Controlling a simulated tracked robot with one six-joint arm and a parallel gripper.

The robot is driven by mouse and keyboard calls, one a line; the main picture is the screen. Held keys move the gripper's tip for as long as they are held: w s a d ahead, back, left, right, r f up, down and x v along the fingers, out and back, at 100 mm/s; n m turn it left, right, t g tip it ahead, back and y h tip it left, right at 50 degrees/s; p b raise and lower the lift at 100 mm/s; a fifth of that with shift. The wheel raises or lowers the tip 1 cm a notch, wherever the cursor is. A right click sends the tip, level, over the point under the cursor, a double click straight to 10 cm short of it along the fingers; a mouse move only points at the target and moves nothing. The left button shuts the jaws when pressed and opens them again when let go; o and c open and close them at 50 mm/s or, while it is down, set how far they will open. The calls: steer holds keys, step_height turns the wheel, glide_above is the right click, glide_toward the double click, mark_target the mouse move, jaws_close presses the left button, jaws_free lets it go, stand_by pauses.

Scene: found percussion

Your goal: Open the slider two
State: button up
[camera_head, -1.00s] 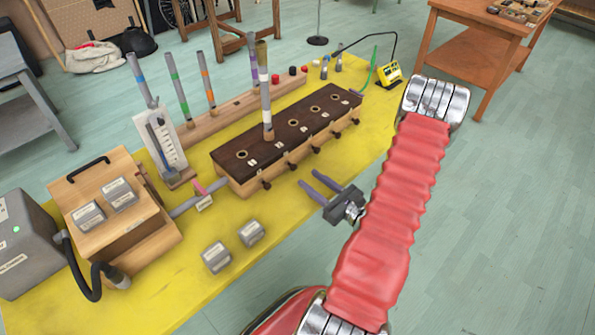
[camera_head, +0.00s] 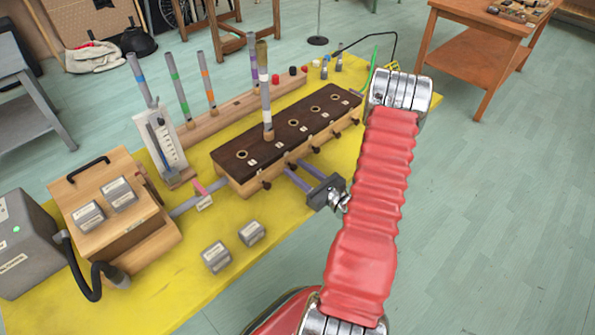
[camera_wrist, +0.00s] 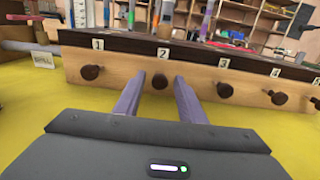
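The wooden wind chest (camera_head: 240,180) has a dark top with numbered labels and a row of dark slider knobs along its near side. In the wrist view the slider two knob (camera_wrist: 160,81), below label 2, shows between the tips of my gripper (camera_wrist: 159,78). It also shows at the fingertips in the head view (camera_head: 292,166). My gripper is open, with one purple finger on each side of the knob. A gap shows on both sides, and I cannot tell whether either finger touches it.
The slider one knob (camera_wrist: 90,72) is left of my fingers and the slider three knob (camera_wrist: 225,90) is right. A tall pipe (camera_head: 266,105) stands on the chest. Two grey weights (camera_head: 216,257) lie on the yellow table (camera_head: 165,295), whose front area is otherwise clear.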

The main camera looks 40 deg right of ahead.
jaws_close()
